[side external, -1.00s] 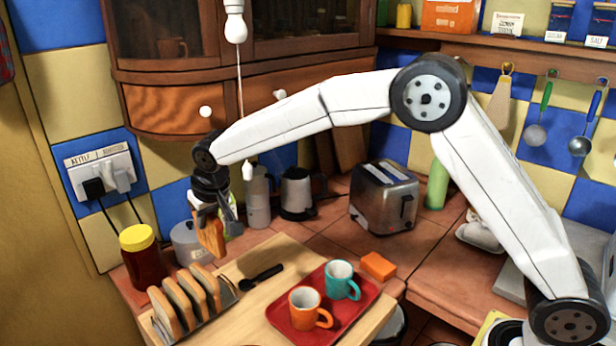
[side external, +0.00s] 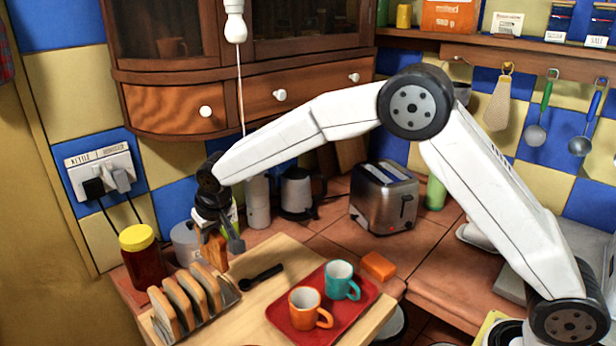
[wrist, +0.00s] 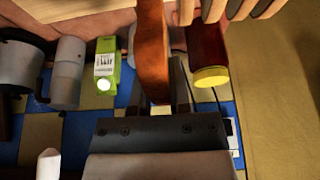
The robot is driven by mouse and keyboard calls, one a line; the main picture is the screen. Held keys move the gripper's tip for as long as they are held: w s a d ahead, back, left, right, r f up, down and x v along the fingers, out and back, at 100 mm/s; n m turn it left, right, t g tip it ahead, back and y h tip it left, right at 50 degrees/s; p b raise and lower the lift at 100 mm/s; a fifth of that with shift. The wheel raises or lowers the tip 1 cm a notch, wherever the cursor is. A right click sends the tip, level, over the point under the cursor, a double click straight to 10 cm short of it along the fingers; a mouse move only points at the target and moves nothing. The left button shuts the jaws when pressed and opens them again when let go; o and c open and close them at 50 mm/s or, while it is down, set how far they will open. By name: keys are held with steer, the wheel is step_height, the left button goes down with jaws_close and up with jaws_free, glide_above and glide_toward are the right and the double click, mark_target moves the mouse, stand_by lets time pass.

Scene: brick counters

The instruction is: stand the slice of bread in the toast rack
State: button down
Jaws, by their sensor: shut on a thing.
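My gripper (side external: 221,242) is shut on a brown slice of bread (side external: 214,252) and holds it upright, hanging below the fingers. In the wrist view the slice (wrist: 152,50) shows nearly edge-on in front of the gripper (wrist: 172,92). The toast rack (side external: 229,297) stands on the wooden board at the lower left, below and in front of the held slice. Several slices stand upright in the rack, and they hide most of its slots. The slices in the rack (wrist: 238,8) also show at the top right of the wrist view. The held slice is apart from the rack.
A yellow-lidded jar (side external: 140,258) stands left of the held slice, and a grey pot (side external: 186,243) is behind it. A silver toaster (side external: 384,197) stands farther back.

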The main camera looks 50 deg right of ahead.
mark_target(221, 238)
steer(key=shift+f, duration=4.35)
steer(key=shift+f, duration=0.1)
steer(key=shift+c, duration=2.4)
jaws_free()
steer(key=shift+v, duration=3.95)
